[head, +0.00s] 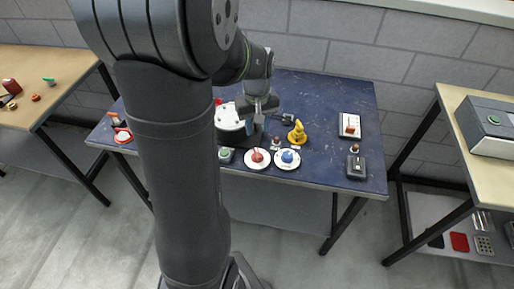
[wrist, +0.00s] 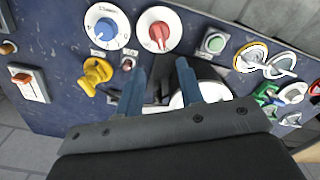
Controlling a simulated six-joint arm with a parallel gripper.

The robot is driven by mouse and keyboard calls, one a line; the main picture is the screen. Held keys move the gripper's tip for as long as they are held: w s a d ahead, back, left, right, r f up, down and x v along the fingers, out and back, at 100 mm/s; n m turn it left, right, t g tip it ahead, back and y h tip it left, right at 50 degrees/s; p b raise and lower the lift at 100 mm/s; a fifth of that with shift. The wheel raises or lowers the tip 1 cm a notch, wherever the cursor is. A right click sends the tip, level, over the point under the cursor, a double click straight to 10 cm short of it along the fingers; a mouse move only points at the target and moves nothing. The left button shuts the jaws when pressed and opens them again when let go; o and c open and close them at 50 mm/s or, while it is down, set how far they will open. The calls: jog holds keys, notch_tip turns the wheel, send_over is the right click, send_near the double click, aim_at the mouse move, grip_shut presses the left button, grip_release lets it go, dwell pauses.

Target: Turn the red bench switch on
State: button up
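A red-orange rocker switch on a white plate (head: 349,126) lies at the right of the blue bench in the head view. It shows at the left edge of the wrist view (wrist: 28,82); I cannot tell its on or off position. A red knob on a white round dial (head: 257,158) stands near the front edge; it also shows at the top of the wrist view (wrist: 159,33). My gripper (head: 259,108) is over the bench's middle, left of the rocker switch. Its two fingers (wrist: 171,88) are apart with nothing visibly held between them.
A blue knob dial (head: 288,158) stands beside the red one. A yellow object (head: 297,134) stands between my gripper and the rocker plate. A black box with a small knob (head: 356,166) is at the front right. A white disc on a black base (wrist: 187,98) is beneath my fingers.

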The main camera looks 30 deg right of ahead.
aim_at(257, 151)
notch_tip(257, 151, down, 11)
jog(key=shift+r, duration=0.1)
dwell(0.3)
grip_shut()
